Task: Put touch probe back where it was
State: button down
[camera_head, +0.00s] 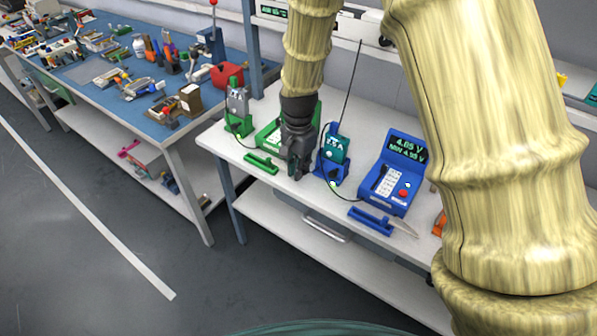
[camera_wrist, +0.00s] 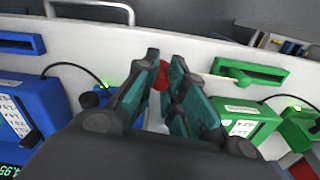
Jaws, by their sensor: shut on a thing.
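My gripper (camera_head: 298,172) points down just above the white bench, between the green and blue stations. In the wrist view its teal-padded fingers (camera_wrist: 165,70) are closed around a thin thing with a red part (camera_wrist: 161,76), apparently the touch probe. A pale rod (camera_wrist: 217,78) sticks out from the fingers towards the green holder; the rest is hidden by the fingers. The green holder (camera_head: 262,161) lies at the bench's front edge, left of my gripper in the head view; it also shows in the wrist view (camera_wrist: 250,75). The held thing is barely visible in the head view.
A green meter (camera_head: 268,136) and green stand (camera_head: 238,122) are at left. A blue stand (camera_head: 328,172), blue meter (camera_head: 395,172) and blue holder (camera_head: 371,220) with a pale-tipped probe are at right. Thin cables run across the bench. A drawer handle (camera_head: 325,231) is below.

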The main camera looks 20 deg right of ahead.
jog(key=shift+w+d, duration=0.1)
jog(key=shift+w, duration=0.3)
jog(key=shift+f+p, duration=0.45)
jog(key=shift+f, duration=1.3)
jog(key=shift+f, duration=0.2)
jog(key=c, duration=1.5)
grip_release()
jog(key=shift+r+b, duration=0.9)
jog(key=shift+r, duration=5.3)
